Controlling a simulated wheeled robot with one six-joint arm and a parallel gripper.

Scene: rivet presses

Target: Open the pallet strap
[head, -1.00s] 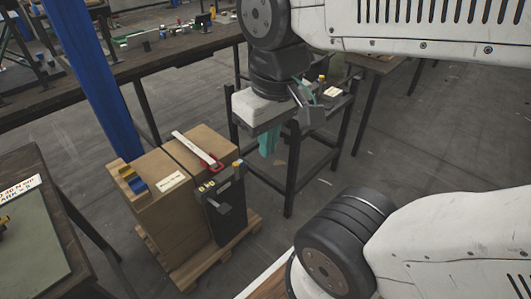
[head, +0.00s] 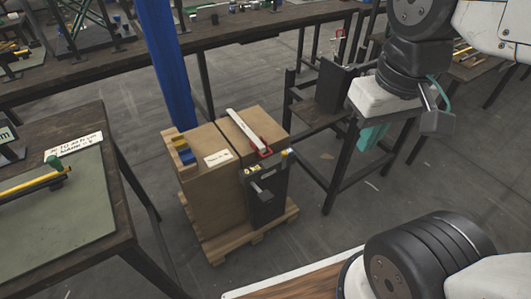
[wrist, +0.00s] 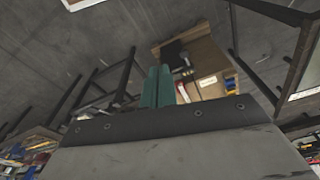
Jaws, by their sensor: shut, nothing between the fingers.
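The pallet strap is a white band (head: 245,128) across the top of the brown cartons, with a red buckle or handle (head: 264,153) at its near end. The strap lies flat over the cartons (head: 205,152), which stand on a wooden pallet (head: 216,252). My gripper (head: 372,136) has teal fingers. It is shut and empty, hanging to the right of the cartons and apart from them. In the wrist view my gripper's fingers (wrist: 157,84) are together, and the white strap (wrist: 183,92) shows just right of them, partly hidden.
A black panel with a lever (head: 264,196) covers the carton's front. A blue post (head: 160,65) rises behind the pallet. A dark side table (head: 338,122) stands near my gripper. A workbench (head: 125,210) is at left, a long bench (head: 225,35) behind.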

